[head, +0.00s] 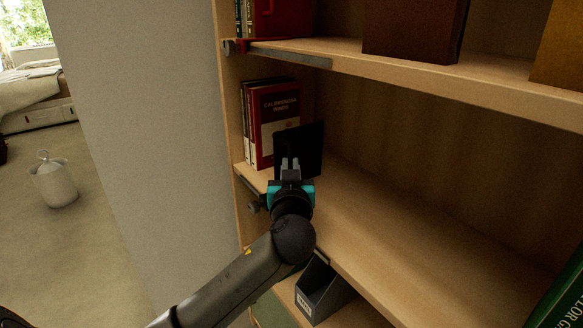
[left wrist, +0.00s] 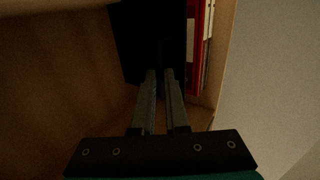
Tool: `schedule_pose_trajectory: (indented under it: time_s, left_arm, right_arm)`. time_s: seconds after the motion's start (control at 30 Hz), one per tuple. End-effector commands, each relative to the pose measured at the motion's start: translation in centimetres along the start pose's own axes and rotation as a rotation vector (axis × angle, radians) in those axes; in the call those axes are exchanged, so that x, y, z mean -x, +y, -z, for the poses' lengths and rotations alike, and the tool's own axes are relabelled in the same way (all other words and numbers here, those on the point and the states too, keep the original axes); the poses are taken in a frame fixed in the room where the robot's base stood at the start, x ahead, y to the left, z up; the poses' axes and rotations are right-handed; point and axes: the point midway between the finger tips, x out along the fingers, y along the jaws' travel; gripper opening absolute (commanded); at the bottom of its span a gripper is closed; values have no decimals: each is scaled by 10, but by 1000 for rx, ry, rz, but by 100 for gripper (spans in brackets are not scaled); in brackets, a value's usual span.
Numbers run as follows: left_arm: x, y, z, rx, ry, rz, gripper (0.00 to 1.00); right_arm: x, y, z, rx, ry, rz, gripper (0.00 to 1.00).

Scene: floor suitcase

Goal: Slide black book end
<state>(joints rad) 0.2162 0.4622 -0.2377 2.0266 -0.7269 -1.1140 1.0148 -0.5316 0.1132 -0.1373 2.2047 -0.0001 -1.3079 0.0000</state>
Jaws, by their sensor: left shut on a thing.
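The black book end (head: 313,143) stands upright on the middle shelf, just right of a row of books. It also shows as a dark panel in the left wrist view (left wrist: 140,45). My left gripper (head: 290,163) is at the near side of the book end, its fingers close together and pointing at it. In the left wrist view the fingertips (left wrist: 160,75) overlap the lower part of the book end. They are shut on it, though the dark picture hides the exact contact. My right gripper is not in view.
Red and white books (head: 275,120) stand left of the book end. The middle shelf (head: 400,235) is bare to its right, up to a green book (head: 562,295). A shelf above (head: 340,58) holds boxes. A dark holder (head: 322,292) sits below.

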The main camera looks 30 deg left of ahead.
Motion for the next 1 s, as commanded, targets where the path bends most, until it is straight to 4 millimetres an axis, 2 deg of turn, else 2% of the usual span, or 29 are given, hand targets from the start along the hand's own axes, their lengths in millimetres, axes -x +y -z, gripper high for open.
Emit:
schedule_pose_trajectory:
  time_s: [0.33,0.5,0.9,0.93,1.0]
  left_arm:
    - [-62,-42,0,1,-2,5,0]
    - [-83,-56,1,0,0,3,0]
    - [-89,-59,1,2,1,0,0]
    - [-89,-59,1,2,1,0,13]
    - [-89,-59,1,2,1,0,21]
  right_arm:
    - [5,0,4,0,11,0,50]
    - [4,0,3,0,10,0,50]
    - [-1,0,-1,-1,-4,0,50]
    - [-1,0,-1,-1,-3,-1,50]
    - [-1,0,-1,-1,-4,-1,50]
